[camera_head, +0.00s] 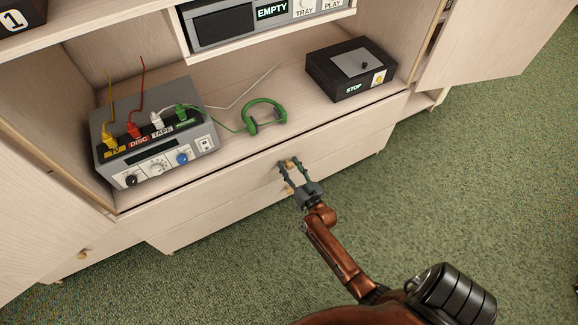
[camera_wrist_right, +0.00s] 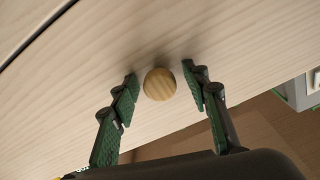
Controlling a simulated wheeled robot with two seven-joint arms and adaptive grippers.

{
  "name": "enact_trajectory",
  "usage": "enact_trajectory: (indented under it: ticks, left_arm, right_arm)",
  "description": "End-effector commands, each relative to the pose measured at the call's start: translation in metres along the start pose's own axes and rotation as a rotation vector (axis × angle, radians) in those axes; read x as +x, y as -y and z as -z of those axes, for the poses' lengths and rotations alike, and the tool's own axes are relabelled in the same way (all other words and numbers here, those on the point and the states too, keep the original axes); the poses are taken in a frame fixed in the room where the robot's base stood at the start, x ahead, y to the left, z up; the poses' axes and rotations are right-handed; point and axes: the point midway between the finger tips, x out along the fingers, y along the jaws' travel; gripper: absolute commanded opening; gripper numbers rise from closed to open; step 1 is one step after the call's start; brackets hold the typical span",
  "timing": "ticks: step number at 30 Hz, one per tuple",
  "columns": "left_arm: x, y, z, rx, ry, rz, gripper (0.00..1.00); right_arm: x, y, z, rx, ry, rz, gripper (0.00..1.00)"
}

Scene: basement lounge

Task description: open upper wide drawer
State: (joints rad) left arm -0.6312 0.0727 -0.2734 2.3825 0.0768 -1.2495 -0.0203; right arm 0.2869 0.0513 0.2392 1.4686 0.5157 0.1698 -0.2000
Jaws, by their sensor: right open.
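The upper wide drawer (camera_head: 215,182) is a pale wood front under the open shelf and looks closed. Its round wooden knob (camera_wrist_right: 159,84) shows clearly in the right wrist view. My right gripper (camera_head: 289,166) is at the drawer front, with its fingers pointing at the wood. In the right wrist view the open fingers (camera_wrist_right: 160,76) stand on either side of the knob, with a visible gap on each side. In the head view the fingers partly cover the knob. My left gripper is not in view.
On the shelf (camera_head: 235,83) above stand a grey box with coloured plugs (camera_head: 157,150), green headphones (camera_head: 266,116) and a black STOP box (camera_head: 350,70). A lower drawer (camera_head: 215,212) lies below. Cabinet doors stand open at both sides. Green carpet (camera_head: 450,190) in front is clear.

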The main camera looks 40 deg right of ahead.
Motion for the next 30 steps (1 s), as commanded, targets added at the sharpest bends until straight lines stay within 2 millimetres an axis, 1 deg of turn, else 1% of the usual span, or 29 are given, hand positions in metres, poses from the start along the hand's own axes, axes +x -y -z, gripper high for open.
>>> enact_trajectory:
  ticks: [3,4,22,30]
  left_arm:
    - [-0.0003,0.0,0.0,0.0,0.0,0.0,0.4]
    - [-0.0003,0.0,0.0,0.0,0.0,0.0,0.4]
    - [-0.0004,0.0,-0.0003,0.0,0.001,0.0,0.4]
    - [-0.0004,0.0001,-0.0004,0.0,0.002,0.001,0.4]
  right_arm:
    - [-0.0002,-0.0001,0.0002,0.0,0.0,0.0,0.43]
    - [-0.0002,-0.0001,0.0002,0.0,0.0,0.0,0.41]
    - [-0.0006,0.0001,-0.0004,0.0,0.001,0.0,0.0]
    - [-0.0006,0.0001,-0.0006,0.0,0.001,0.0,0.0]
